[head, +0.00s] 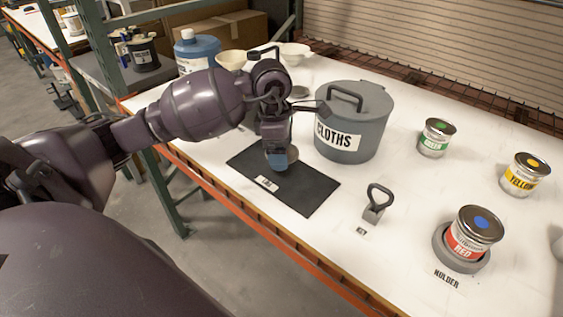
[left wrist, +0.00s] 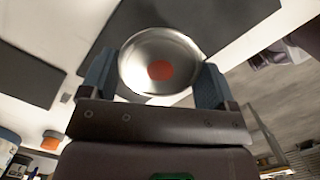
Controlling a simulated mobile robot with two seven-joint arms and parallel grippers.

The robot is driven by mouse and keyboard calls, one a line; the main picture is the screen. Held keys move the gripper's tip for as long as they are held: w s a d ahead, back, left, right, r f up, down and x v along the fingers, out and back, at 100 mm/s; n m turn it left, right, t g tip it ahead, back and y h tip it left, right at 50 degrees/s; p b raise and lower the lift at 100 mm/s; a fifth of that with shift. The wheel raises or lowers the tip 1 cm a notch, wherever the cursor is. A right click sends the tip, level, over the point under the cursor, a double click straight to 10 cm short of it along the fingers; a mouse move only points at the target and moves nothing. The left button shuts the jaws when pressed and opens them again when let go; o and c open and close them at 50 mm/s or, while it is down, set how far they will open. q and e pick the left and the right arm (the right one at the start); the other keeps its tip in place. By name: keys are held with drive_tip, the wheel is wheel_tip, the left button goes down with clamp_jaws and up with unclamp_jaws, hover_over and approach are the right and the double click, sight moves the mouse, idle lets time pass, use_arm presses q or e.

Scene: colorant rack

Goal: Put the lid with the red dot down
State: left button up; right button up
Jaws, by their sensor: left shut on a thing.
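The lid with the red dot (left wrist: 160,62) is a round silvery disc. In the left wrist view it sits between the two fingers of my left gripper (left wrist: 154,78), which is shut on its rim; the red dot faces the camera. In the head view my left gripper (head: 281,160) is over the black mat (head: 305,193), with a small part of the lid showing beside the fingers. I cannot tell whether the lid touches the mat. My right gripper is not in view.
The grey CLOTHS bin (head: 352,120) stands close right of my left gripper. The RED can (head: 470,235), with a blue-dot lid, sits in a round holder. The GREEN (head: 436,138) and YELLOW (head: 524,176) cans stand farther back.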

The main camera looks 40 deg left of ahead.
use_arm(q)
drive_tip(key=shift+f, duration=2.15)
drive_tip(key=shift+f, duration=0.15)
drive_tip(key=o, duration=0.8)
drive_tip(key=shift+c, duration=0.2)
drive_tip(key=r, duration=0.4)
drive_tip(key=a+r, duration=0.1)
drive_tip(key=r, duration=0.7)
drive_tip(key=shift+s+a+r, duration=0.15)
drive_tip(key=shift+s, duration=0.25)
